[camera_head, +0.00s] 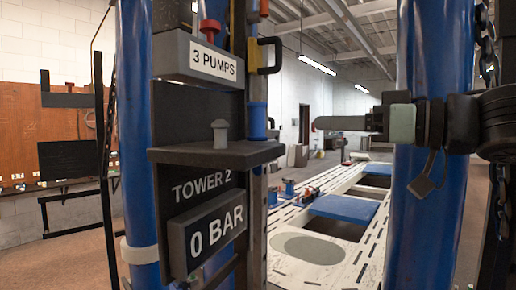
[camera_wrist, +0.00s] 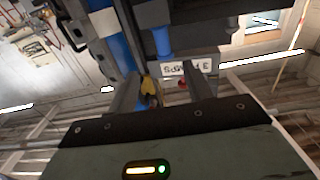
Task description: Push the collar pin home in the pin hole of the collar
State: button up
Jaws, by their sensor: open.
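My gripper (camera_head: 316,123) is at the right of the head view, its fingers pointing left toward the tower, apart from it. In the wrist view my gripper (camera_wrist: 164,78) is open, with nothing held. A black and yellow looped handle (camera_head: 268,56) sticks out at the tower's right side, beside the "3 PUMPS" box; it may be the collar pin. A yellow part (camera_wrist: 150,88) shows beyond the left finger in the wrist view. A short blue cylinder (camera_head: 257,121) stands below the handle; I cannot tell whether it is the collar. No pin hole can be made out.
The tower carries a "3 PUMPS" box (camera_head: 212,63) with a red knob (camera_head: 210,27), a shelf (camera_head: 218,153) with a grey knob (camera_head: 220,131), and a "0 BAR" box (camera_head: 207,235). Blue posts (camera_head: 436,215) stand at both sides. A pale frame bench (camera_head: 352,191) lies behind.

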jog(key=b, duration=0.6)
send_near(264, 121)
jog(key=x, duration=0.6)
jog(key=shift+p+x, duration=0.4)
jog(key=shift+x, duration=2.4)
jog(key=shift+s, duration=0.1)
grip_shut()
